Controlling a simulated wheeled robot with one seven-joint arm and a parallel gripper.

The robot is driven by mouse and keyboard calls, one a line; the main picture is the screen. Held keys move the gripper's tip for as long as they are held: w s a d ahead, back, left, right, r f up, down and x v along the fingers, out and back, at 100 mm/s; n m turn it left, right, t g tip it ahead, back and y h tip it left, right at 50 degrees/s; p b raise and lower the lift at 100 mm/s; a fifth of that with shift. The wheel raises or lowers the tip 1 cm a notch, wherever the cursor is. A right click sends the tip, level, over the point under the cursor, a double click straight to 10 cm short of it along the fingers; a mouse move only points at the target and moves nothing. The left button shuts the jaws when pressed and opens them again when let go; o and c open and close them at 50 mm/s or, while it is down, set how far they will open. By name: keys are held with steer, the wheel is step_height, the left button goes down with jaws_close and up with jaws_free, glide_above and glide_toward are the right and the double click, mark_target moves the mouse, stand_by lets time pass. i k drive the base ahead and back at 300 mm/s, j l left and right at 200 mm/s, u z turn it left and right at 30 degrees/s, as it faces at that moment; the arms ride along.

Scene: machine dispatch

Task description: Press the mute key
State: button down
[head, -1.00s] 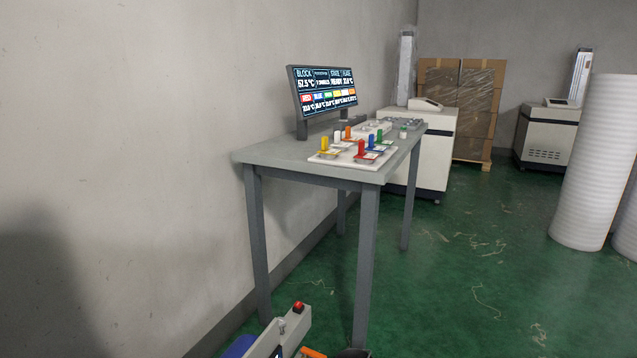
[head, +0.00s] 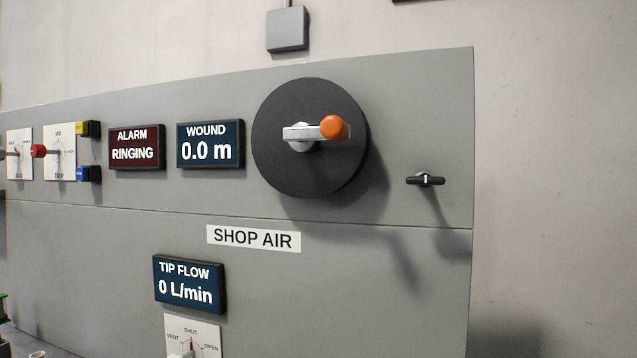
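A grey panel (head: 385,250) fills most of the head view. An alarm display (head: 136,147) on it reads "ALARM RINGING" in a dark red field. Left of that display are two small keys on black mounts, a yellow one (head: 83,128) above and a blue one (head: 83,174) below. Their lettering is too small to read, so I cannot tell whether either is the mute key. My gripper is not in view.
A black disc with an orange-knobbed crank (head: 334,127) sticks out right of the "WOUND 0.0 m" display (head: 210,145). A small black handle (head: 426,179) is further right. A red-knobbed selector (head: 39,151) is at left. A "TIP FLOW 0 L/min" display (head: 189,284) is below.

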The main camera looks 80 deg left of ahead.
mark_target(82, 173)
steer(key=u, duration=0.4)
steer(key=k+u, duration=0.1)
steer(key=u, duration=0.7)
steer(key=k+u, duration=0.1)
steer(key=u, duration=0.25)
steer(key=i+j+u, duration=0.1)
steer(key=u, duration=0.25)
steer(key=i+j+u, duration=0.15)
steer(key=u, duration=0.2)
steer(key=i+j+u, duration=0.1)
steer(key=u, duration=0.25)
steer(key=i+j, duration=0.05)
steer(key=j, duration=0.05)
